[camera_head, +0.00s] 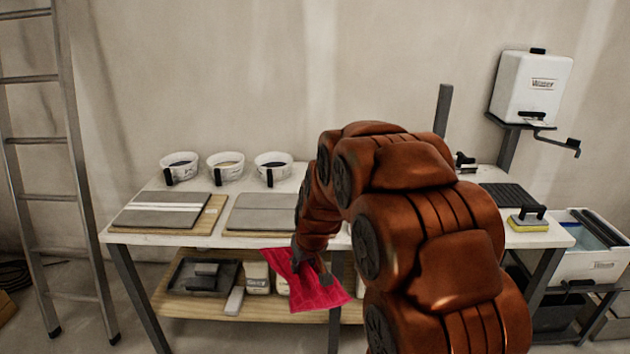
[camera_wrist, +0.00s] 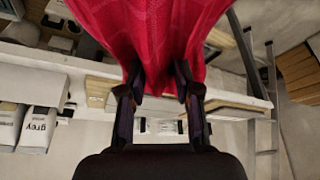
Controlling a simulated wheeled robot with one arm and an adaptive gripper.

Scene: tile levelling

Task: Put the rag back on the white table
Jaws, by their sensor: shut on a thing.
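The rag (camera_head: 316,290) is a bright red-pink cloth. It hangs from my gripper (camera_head: 312,266), in front of the white table's front edge and below its top. In the wrist view the rag (camera_wrist: 150,35) fills the top middle, bunched between the two fingers of my gripper (camera_wrist: 160,88), which are shut on it. The white table (camera_head: 150,239) has a white top on dark legs. My arm hides the middle and right-centre of the table top.
On the table stand three white buckets (camera_head: 226,168), tiles on boards (camera_head: 160,213), and a yellow sponge float (camera_head: 528,220) at right. A lower wooden shelf (camera_head: 180,303) holds a dark tray and bags. A ladder (camera_head: 75,150) stands left; a white dispenser (camera_head: 530,88) and tub (camera_head: 590,262) are right.

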